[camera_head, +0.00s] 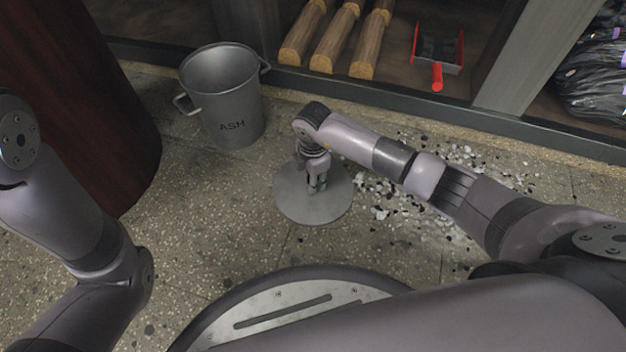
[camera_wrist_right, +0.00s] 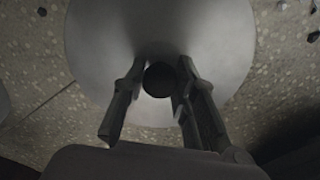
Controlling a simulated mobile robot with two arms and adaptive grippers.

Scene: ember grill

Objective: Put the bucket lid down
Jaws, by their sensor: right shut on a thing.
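The bucket lid (camera_head: 291,205) is a flat, round grey disc in the middle of the head view. It appears level, at or close to the floor; I cannot tell whether it touches. My right gripper (camera_head: 317,187) is above its centre with the fingers pointing down, shut on the lid's knob. In the right wrist view the round dark knob (camera_wrist_right: 158,79) sits between the two fingers of the right gripper (camera_wrist_right: 160,85), with the lid (camera_wrist_right: 215,40) behind. The grey metal bucket (camera_head: 232,122), marked ASH, stands upright and open to the left of the lid. My left gripper is out of view.
Black and white ash bits (camera_head: 455,175) lie scattered on the speckled floor (camera_head: 215,240) right of the lid. Behind are a shelf with logs (camera_head: 335,40), a red dustpan (camera_head: 438,55) and black bags (camera_head: 597,75). A dark red column (camera_head: 70,100) stands at left.

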